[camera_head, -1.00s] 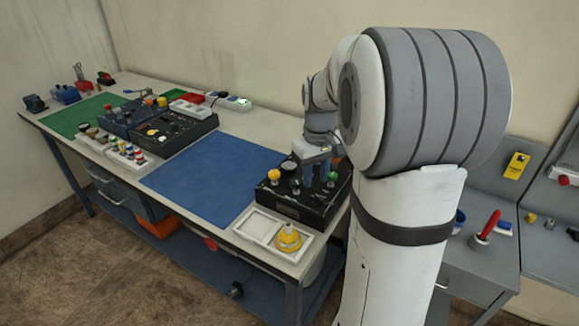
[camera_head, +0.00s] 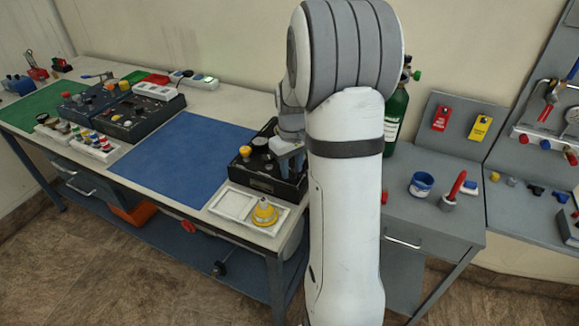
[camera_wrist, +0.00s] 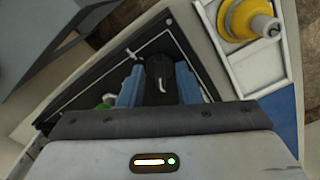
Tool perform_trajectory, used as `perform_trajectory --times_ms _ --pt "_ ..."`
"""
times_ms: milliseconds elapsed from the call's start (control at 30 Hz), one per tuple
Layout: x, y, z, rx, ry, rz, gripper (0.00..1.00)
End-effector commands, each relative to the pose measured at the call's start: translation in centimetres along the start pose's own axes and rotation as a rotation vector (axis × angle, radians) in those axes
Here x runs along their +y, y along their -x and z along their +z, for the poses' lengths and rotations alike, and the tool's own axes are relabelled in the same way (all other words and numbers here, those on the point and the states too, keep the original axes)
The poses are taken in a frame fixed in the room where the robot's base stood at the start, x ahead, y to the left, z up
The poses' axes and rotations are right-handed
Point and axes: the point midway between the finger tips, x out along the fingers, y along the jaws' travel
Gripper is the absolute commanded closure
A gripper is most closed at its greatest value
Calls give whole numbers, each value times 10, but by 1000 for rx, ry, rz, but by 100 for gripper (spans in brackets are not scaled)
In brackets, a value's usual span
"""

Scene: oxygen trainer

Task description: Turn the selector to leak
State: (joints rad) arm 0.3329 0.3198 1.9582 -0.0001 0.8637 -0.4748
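The selector (camera_wrist: 160,82) is a black knob with a white pointer mark, seen in the wrist view between my two blue-grey fingers. My gripper (camera_wrist: 160,88) has one finger on each side of it, and the knob fills the gap between them. The knob sits on a black panel box (camera_head: 262,185) at the right end of the bench. In the head view my gripper (camera_head: 286,165) is down at this box, and my arm hides its right part. The selector's markings cannot be read.
A yellow knob (camera_head: 245,151) and a round gauge (camera_head: 259,141) stand on the box near my gripper. A green knob (camera_wrist: 106,102) shows beside a finger. A white tray (camera_head: 232,205) with a yellow fitting (camera_head: 264,212) lies in front. The blue mat (camera_head: 180,160) is clear.

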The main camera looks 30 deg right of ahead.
Motion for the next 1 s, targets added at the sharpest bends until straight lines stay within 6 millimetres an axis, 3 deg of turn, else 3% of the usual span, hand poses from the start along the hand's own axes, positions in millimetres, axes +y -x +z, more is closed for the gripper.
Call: perform_trajectory --times_ms 133,500,667,700,1000 --pt "0 0 0 0 -1 0 71" --pt "0 0 0 0 -1 0 100" --pt "1 0 0 0 -2 0 100" --pt "-8 0 0 0 -2 -1 100" --pt "0 0 0 0 -57 -2 100"
